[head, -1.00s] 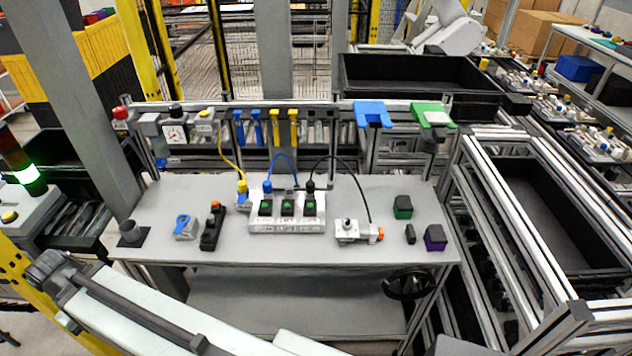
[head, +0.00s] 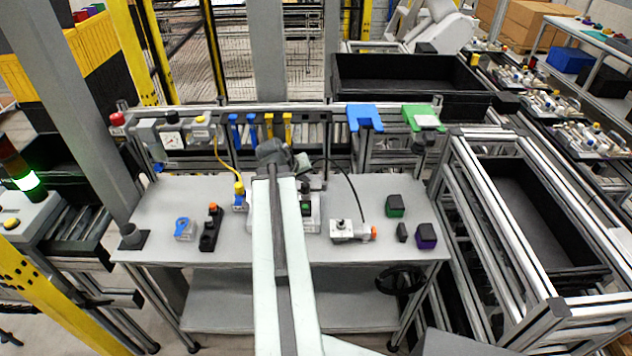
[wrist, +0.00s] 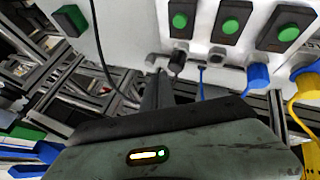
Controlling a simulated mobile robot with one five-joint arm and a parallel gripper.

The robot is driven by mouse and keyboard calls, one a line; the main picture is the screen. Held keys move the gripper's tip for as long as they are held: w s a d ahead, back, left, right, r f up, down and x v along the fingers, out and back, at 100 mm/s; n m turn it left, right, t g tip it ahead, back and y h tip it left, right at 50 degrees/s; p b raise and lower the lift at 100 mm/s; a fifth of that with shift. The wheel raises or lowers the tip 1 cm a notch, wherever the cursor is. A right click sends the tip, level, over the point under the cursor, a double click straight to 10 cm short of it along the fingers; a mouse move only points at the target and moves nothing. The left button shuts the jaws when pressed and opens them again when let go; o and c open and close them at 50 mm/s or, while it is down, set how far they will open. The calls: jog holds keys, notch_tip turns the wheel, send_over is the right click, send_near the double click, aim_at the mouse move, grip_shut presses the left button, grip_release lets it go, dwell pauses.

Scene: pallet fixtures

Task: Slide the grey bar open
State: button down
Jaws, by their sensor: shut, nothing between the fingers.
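I cannot single out the grey bar with certainty. A silver-grey fitting with an orange end (head: 350,231) lies on the bench, right of my arm. My gripper (wrist: 158,82) shows in the wrist view as a narrow dark pair of fingers, shut and empty. It points at the edge of the white switch box (wrist: 140,35), close to a black plug (wrist: 177,61); contact cannot be told. In the head view my arm reaches over the bench and hides much of this box and the gripper's tips.
Blue (wrist: 257,77) and yellow (wrist: 303,85) plugs with cables stand right of the fingers in the wrist view. A black cable hangs to their left. Green (head: 395,205) and purple (head: 426,236) blocks sit at the bench's right. The bench's front strip is fairly clear.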

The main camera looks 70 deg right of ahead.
jog(key=shift+s+d, duration=0.1)
jog(key=shift+s, duration=0.05)
jog(key=b+x, duration=0.8)
jog(key=x, duration=0.2)
jog(key=shift+f, duration=0.1)
